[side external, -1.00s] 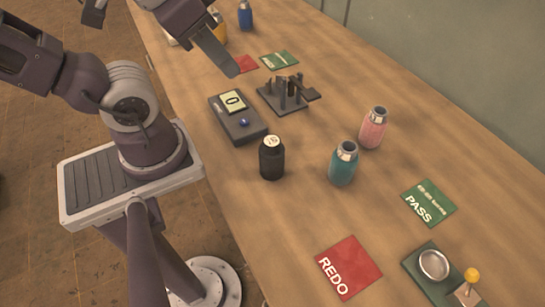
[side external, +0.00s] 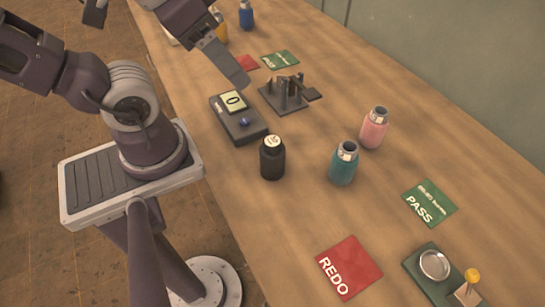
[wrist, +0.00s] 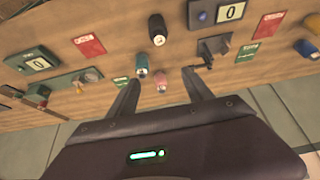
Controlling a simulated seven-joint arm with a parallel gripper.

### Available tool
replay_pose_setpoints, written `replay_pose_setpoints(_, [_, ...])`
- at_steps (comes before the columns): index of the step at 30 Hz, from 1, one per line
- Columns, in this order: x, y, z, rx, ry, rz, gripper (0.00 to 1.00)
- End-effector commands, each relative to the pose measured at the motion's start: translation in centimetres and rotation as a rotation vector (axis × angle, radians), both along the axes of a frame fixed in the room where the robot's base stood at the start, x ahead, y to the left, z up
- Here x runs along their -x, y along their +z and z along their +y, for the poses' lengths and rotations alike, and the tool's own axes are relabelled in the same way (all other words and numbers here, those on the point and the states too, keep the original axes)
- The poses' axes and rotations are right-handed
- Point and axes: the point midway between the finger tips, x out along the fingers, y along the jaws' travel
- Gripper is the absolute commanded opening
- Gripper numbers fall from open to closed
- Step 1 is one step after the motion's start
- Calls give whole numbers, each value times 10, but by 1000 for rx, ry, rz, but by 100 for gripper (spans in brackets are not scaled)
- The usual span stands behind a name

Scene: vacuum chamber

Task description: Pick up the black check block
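The black check block (side external: 272,160) looks like a short dark bottle with a pale marked top. It stands upright on the wooden table (side external: 300,210), in front of the grey device with a display reading 0. In the wrist view the black check block (wrist: 158,30) is at the top middle, beyond my fingertips. My gripper (wrist: 160,77) is open, its two fingers spread with nothing held between them. In the side view my gripper (side external: 240,79) is above the table near the grey device, up and left of the block and apart from it. One finger is hard to make out there.
The grey display device (side external: 238,119) and a dark fixture with upright posts (side external: 286,96) stand behind the block. A teal bottle (side external: 343,165) and a pink bottle (side external: 374,130) stand to its right. A red REDO card (side external: 348,268) and green PASS card (side external: 429,204) lie flat.

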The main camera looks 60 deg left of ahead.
Motion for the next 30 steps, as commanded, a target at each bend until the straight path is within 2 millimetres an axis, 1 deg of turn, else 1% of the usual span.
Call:
replay_pose_setpoints(1, [0, 0, 0, 0, 0, 0, 71])
replay_pose_setpoints(2, [0, 0, 0, 0, 0, 0, 77])
replay_pose_setpoints(3, [0, 0, 0, 0, 0, 0, 79])
replay_pose_setpoints(11, [0, 0, 0, -1, -3, 3, 79])
replay_pose_setpoints(13, [-3, -4, 0, -23, -32, 44, 79])
replay_pose_setpoints(15, [-9, -14, 0, -77, -110, 144, 79])
replay_pose_setpoints(17, [-18, -28, -1, -155, -212, 263, 79])
replay_pose_setpoints(18, [-24, -39, -2, -220, -290, 350, 79])
replay_pose_setpoints(20, [-33, -57, -4, -327, -411, 471, 79])
replay_pose_setpoints(23, [-48, -93, -10, -521, -617, 656, 79])
replay_pose_setpoints(26, [-60, -134, -18, -738, -825, 823, 79])
replay_pose_setpoints(27, [-64, -152, -21, -830, -909, 881, 79])
replay_pose_setpoints(29, [-68, -179, -25, -972, -1027, 962, 79])
replay_pose_setpoints(30, [-70, -196, -27, -1063, -1097, 1007, 79])
